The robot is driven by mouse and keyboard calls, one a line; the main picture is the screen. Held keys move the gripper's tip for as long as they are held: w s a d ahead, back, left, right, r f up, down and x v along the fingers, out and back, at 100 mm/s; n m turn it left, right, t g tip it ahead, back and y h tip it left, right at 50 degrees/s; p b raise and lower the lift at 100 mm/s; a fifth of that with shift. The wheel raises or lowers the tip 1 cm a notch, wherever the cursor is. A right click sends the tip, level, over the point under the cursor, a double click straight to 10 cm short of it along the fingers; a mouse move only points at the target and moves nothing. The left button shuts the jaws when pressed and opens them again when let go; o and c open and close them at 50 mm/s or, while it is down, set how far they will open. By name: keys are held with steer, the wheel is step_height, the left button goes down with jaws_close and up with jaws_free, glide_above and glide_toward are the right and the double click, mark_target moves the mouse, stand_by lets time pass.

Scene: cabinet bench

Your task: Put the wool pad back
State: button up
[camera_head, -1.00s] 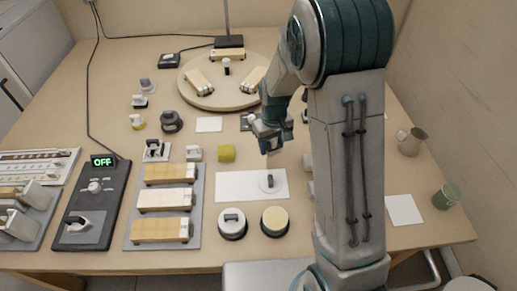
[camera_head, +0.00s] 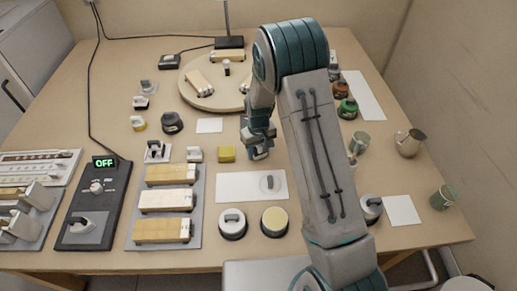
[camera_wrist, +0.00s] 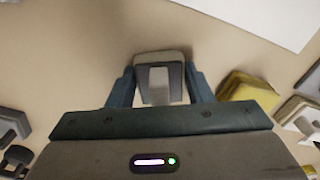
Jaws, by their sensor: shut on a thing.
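My gripper (camera_head: 260,154) is low over the table, just above the white mat and to the right of a yellow block (camera_head: 227,153). In the wrist view, my gripper (camera_wrist: 159,88) is shut on a small handled pad (camera_wrist: 158,58) with a pale rounded base and a grey grip. It may be the wool pad, but its underside is hidden. In the head view it is small and mostly covered by the fingers. I cannot tell whether it touches the table.
A grey tray (camera_head: 196,230) holds several wooden blocks to the left. A turntable (camera_head: 190,92) stands behind. Jars and cups, including a green mug (camera_head: 445,196), are at right.

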steer(key=shift+f, duration=0.2)
steer(key=o, duration=1.1)
